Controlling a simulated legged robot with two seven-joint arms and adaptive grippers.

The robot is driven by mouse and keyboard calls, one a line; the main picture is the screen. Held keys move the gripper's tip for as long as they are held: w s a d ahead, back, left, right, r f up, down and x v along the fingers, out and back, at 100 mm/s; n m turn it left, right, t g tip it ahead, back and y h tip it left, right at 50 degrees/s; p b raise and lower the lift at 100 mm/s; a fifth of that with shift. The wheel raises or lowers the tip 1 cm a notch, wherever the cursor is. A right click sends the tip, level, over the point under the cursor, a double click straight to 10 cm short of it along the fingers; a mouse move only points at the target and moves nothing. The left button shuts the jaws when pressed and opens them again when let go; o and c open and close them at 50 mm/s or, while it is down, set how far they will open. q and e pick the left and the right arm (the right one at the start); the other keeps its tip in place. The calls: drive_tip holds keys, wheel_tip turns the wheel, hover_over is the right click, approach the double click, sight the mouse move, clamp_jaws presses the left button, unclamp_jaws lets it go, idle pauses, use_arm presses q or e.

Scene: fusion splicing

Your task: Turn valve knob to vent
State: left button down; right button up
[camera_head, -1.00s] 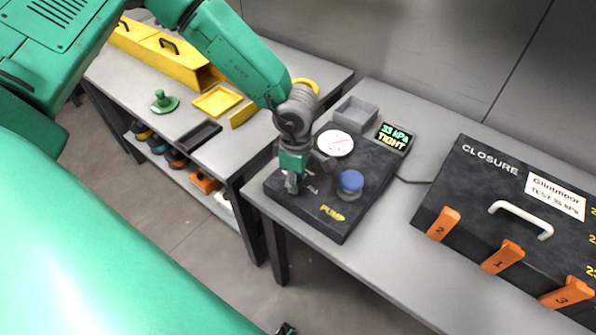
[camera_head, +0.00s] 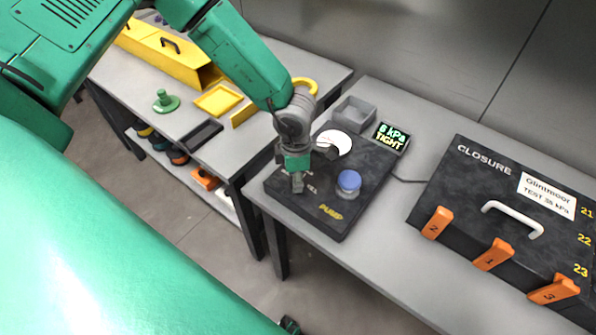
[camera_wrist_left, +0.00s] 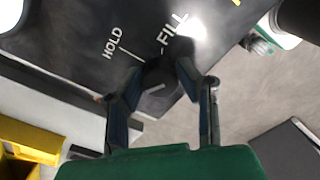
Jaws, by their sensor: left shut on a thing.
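A dark valve knob (camera_wrist_left: 160,76) sits between the fingers of my left gripper (camera_wrist_left: 160,98) in the left wrist view, on the black pump panel (camera_wrist_left: 85,40). The labels HOLD and FILL show beyond it; I see no VENT label. A short pale mark shows on the knob, but I cannot tell which label it points at. In the head view my left gripper (camera_head: 297,188) reaches down onto the left part of the panel (camera_head: 325,222) and hides the knob. The display (camera_head: 391,137) reads about 8 kPa, TIGHT.
A blue pump button (camera_head: 349,180) stands right of my gripper, with a white gauge (camera_head: 338,139) behind. A grey bin (camera_head: 354,114) is at the back. The black closure case (camera_head: 470,205) with orange clamps stands to the right.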

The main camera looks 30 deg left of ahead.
use_arm(q)
drive_tip(key=shift+s+a+f, duration=0.1)
drive_tip(key=shift+a+f, duration=0.05)
drive_tip(key=shift+a, duration=0.1)
drive_tip(key=c, duration=1.3)
unclamp_jaws()
drive_tip(key=shift+o, duration=0.6)
drive_tip(key=shift+a, duration=0.1)
use_arm(e)
drive_tip(key=shift+a, duration=0.25)
drive_tip(key=shift+a+r, duration=0.1)
use_arm(q)
drive_tip(key=shift+r, duration=0.3)
wheel_tip(320, 180, up, 11)
drive_tip(key=shift+a, duration=0.15)
use_arm(e)
drive_tip(key=shift+s, duration=0.1)
